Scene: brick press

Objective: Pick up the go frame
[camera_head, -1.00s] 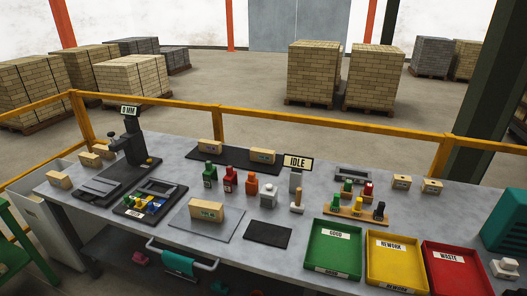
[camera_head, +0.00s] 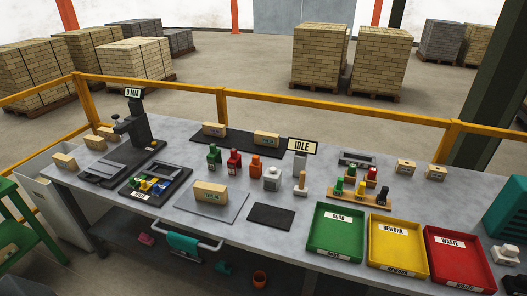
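Two frame-like items show, and I cannot read a label that tells which is the go frame. One is a grey rectangular frame (camera_head: 357,157) lying flat at the back right of the bench, behind a wooden rack. The other is a frame-shaped part at the back of a dark tray (camera_head: 135,193) on the left, behind small blue, yellow and white pieces. Nothing is seen holding either one. Neither of my grippers is in view.
The grey bench (camera_head: 300,215) carries several bricks, bottles, a wooden rack (camera_head: 358,197) with coloured pegs, and a press-like gauge stand (camera_head: 140,130). Green (camera_head: 334,240), yellow (camera_head: 397,243) and red (camera_head: 460,255) trays stand at the front right. A yellow rail (camera_head: 300,112) runs behind.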

